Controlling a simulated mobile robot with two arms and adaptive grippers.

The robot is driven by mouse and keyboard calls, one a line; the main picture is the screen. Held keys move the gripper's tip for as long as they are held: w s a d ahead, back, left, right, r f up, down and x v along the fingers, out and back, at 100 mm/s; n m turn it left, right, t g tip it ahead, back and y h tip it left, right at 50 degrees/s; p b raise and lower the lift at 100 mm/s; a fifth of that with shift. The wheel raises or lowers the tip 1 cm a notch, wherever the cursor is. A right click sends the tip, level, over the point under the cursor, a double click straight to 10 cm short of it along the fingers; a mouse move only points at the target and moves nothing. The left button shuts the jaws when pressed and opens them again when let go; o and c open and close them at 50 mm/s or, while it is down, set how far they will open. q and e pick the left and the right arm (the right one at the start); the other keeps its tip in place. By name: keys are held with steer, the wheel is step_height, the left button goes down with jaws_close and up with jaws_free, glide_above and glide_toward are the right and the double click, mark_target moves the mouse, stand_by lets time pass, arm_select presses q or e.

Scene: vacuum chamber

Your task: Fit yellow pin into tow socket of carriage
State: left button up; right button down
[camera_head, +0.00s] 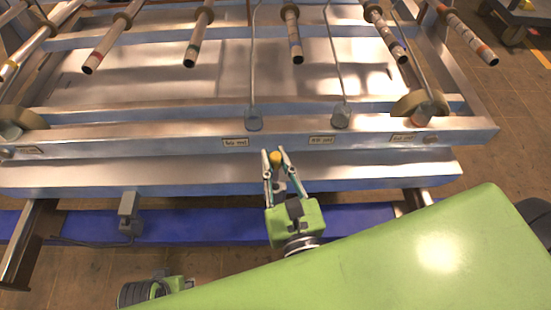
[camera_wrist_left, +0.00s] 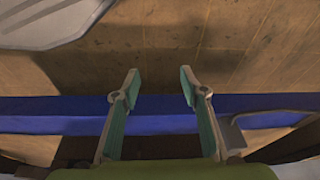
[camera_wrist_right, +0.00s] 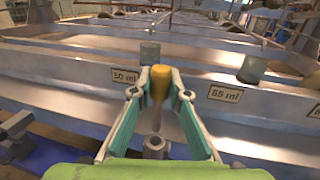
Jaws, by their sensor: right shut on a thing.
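My right gripper (camera_head: 275,154) is shut on the yellow pin (camera_head: 275,160) and holds it upright at the carriage's near edge. In the right wrist view the pin's yellow head (camera_wrist_right: 160,83) is between the fingertips, with a thinner shaft hanging below. A grey, round, hollow socket (camera_wrist_right: 155,146) stands below the shaft, apparently with a gap between them. The steel carriage (camera_head: 180,175) spans the head view. My left gripper (camera_wrist_left: 160,86) is open and empty over the floor and a blue beam; its fingers are hidden in the head view.
Several rods with coloured bands (camera_head: 295,40) lie over the carriage. Labels (camera_wrist_right: 125,76) mark its front rail. A blue beam (camera_head: 180,224) runs below the carriage's near side, with a grey bracket (camera_head: 129,206) there. Brown floor (camera_head: 80,272) is open at lower left.

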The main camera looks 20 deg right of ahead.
steer(key=shift+f+b, duration=0.7)
arm_select(q)
step_height(320, 180, up, 8)
steer(key=shift+s+f, duration=0.15)
steer(key=shift+s, duration=0.05)
arm_select(e)
steer(key=shift+f, duration=0.25)
arm_select(q)
steer(key=shift+a, duration=0.1)
steer(key=shift+w+f, duration=0.1)
step_height(320, 180, down, 2)
steer(key=shift+f, duration=0.1)
stand_by(0.5)
steer(key=shift+w, duration=0.15)
stand_by(0.4)
steer(key=shift+f+p, duration=0.3)
steer(key=shift+f, duration=0.35)
